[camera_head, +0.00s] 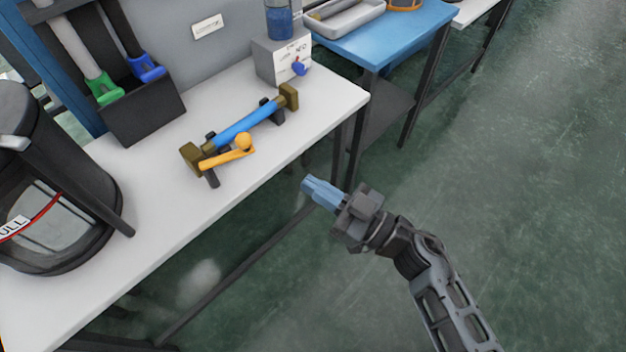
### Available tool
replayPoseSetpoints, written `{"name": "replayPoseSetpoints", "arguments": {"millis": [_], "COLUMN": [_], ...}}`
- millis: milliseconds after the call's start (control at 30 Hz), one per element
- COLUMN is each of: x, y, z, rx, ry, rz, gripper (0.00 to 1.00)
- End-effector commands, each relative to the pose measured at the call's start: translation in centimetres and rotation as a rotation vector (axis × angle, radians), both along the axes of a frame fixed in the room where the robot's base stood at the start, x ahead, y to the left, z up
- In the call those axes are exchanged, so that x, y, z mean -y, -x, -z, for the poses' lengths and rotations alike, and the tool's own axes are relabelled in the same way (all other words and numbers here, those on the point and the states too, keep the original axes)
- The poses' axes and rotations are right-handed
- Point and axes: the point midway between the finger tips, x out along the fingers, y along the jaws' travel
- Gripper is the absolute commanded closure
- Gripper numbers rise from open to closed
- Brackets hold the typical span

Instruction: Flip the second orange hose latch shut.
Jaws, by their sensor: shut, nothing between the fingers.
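One orange latch (225,158) with a round knob is on the near side of a blue hose (246,125) on the white table. It slants from the left brass-coloured end fitting (192,157) up to the knob, its bar at an angle to the hose. I cannot tell from this view whether it is fully shut. The other brass-coloured end fitting (289,97) shows no orange latch. My gripper (309,185) has light-blue fingers and is shut and empty. It is off the table's front edge, right of and below the latch in the picture, not touching it.
The white table (150,222) has bare room in front of the hose. A grey box (281,60) with a blue knob stands behind right. A dark bin with green and blue handles (148,68) is behind left. A black machine (60,185) stands at left.

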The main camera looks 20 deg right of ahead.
Motion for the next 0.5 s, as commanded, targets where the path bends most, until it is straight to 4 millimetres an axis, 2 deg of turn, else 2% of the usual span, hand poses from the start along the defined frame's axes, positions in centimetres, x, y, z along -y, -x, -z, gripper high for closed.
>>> {"name": "replayPoseSetpoints", "arguments": {"millis": [300,500], "x": [-4.3,-6.4], "y": [-4.7,-6.9], "z": [-1.2,-1.7], "rx": [0.002,0.002], "ry": [0.000,0.000], "rz": [-0.002,-0.002], "gripper": [1.00,1.00]}}
